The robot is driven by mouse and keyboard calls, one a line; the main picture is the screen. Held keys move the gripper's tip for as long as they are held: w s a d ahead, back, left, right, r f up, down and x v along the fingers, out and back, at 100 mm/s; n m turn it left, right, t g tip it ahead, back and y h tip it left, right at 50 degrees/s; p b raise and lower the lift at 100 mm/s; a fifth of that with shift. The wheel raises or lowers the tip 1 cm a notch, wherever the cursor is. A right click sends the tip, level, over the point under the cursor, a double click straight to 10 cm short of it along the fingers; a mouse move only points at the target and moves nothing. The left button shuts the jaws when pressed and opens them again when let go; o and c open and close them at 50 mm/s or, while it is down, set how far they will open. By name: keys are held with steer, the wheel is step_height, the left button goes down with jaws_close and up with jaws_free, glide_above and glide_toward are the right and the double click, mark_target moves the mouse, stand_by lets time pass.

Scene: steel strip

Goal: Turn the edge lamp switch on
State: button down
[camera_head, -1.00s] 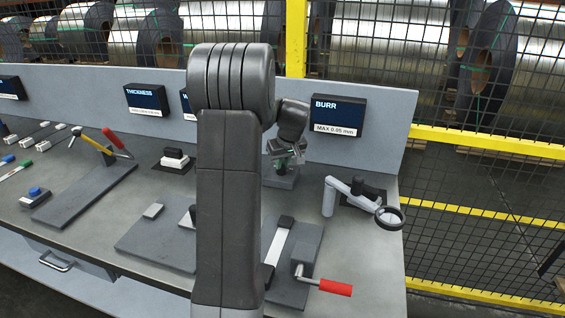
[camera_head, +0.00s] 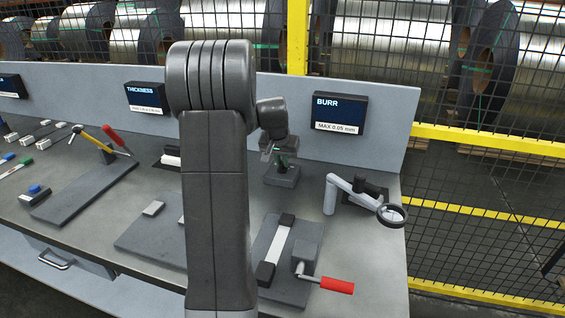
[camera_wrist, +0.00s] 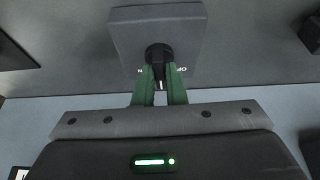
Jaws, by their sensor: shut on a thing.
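The edge lamp switch is a dark grey box (camera_wrist: 190,25) with a black round knob (camera_wrist: 158,52) on it. Partly hidden white lettering shows on both sides of the knob, with "OF" readable at the right. In the head view the switch box (camera_head: 283,178) stands on the bench below the BURR display. My gripper (camera_wrist: 160,80) has its green fingers shut on the knob, one on each side. A small pale mark shows between the fingers. In the head view my gripper (camera_head: 281,156) is small and partly hidden by my wrist.
A jointed arm with a black ring head (camera_head: 391,215) stands right of the switch. In front is a clamp fixture (camera_head: 309,245) with a red handle (camera_head: 337,285). The BURR display (camera_head: 339,113) is on the back panel. A yellow-framed mesh fence (camera_head: 480,145) stands to the right.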

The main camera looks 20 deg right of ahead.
steer(key=m+b, duration=0.1)
steer(key=m, duration=0.1)
steer(key=m+g+h, duration=0.1)
steer(key=m, duration=0.1)
steer(key=shift+w+a+m+b, duration=0.15)
steer(key=shift+m+b, duration=0.15)
steer(key=shift+b, duration=0.1)
steer(key=shift+w+m+g+h+b, duration=0.1)
steer(key=shift+m+g+h+b, duration=0.55)
steer(key=shift+m, duration=1.15)
steer(key=shift+g+y, duration=0.25)
steer(key=c, duration=1.5)
jaws_free()
steer(key=shift+r, duration=0.15)
steer(key=p+v, duration=0.1)
steer(key=v, duration=1.2)
steer(key=shift+a+r, duration=0.2)
steer(key=shift+r, duration=0.05)
